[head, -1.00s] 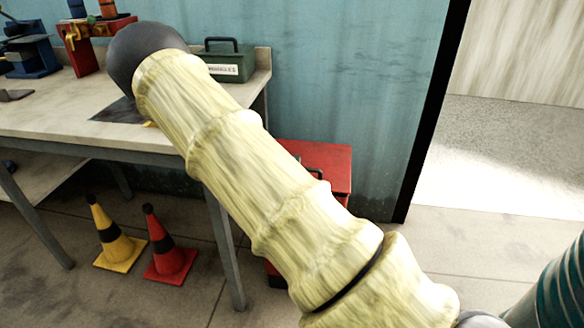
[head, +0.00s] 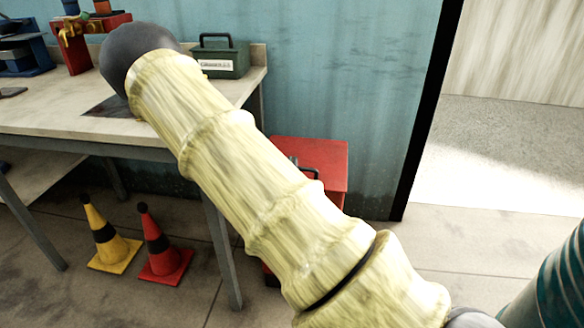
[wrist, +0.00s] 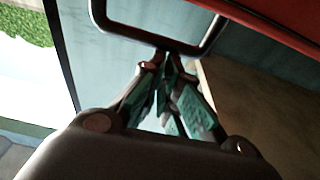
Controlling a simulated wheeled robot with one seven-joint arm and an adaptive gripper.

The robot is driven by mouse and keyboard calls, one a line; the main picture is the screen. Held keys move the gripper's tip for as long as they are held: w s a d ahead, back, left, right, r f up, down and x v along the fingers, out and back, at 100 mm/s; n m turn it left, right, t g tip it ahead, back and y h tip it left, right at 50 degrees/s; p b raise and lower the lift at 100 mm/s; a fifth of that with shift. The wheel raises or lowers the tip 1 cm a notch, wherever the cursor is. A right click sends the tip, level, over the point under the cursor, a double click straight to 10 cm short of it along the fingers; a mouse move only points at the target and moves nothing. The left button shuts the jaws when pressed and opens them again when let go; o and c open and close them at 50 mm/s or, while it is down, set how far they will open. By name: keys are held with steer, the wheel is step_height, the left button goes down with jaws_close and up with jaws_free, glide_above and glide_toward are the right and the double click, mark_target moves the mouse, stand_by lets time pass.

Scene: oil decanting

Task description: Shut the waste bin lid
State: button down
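The red waste bin (head: 325,160) stands on the floor beside the workbench, mostly hidden behind my arm in the head view. Its red top shows right of my arm, with a dark handle near the arm's edge. I cannot tell from this whether the lid is fully down. In the wrist view a red edge of the bin (wrist: 285,22) crosses the top right, and the dark looped handle (wrist: 202,48) hangs below it. My gripper (wrist: 166,62) has its teal-padded fingers drawn together, tips at the handle's bar. No gap shows between the tips; no grip on the bar is clear.
The workbench (head: 40,118) is at the left, with a green toolbox (head: 222,62) on it. A yellow cone (head: 108,240) and a red cone (head: 163,248) stand on the floor near its leg. Open floor lies right of the bin, by a doorway.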

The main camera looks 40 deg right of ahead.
steer(key=shift+s+a+f, duration=0.15)
steer(key=shift+f, duration=0.55)
step_height(320, 180, up, 6)
steer(key=p, duration=0.4)
steer(key=s+a+f, duration=0.5)
steer(key=a, duration=0.2)
steer(key=shift+s+f+b, duration=0.15)
steer(key=shift+f+b, duration=0.25)
steer(key=shift+a, duration=0.1)
steer(key=s+a+f+n+g+y, duration=0.2)
steer(key=s+a+f+y, duration=0.2)
steer(key=f, duration=0.5)
steer(key=s+a+f+n+g+y, duration=0.2)
steer(key=s+a+f+g+y, duration=0.15)
steer(key=f, duration=0.55)
steer(key=s+a+f+n+g+y, duration=0.2)
steer(key=s+a+f+y, duration=0.25)
steer(key=f, duration=0.45)
steer(key=s+a+f+n+g+y, duration=0.2)
steer(key=s+a+f, duration=0.1)
steer(key=s+a, duration=0.35)
steer(key=s+a+f+n+g+y, duration=0.2)
steer(key=s+a+f+g, duration=0.1)
steer(key=s+a, duration=0.3)
step_height(320, 180, up, 21)
steer(key=p, duration=2)
steer(key=shift+s+d, duration=0.35)
steer(key=shift+d, duration=0.1)
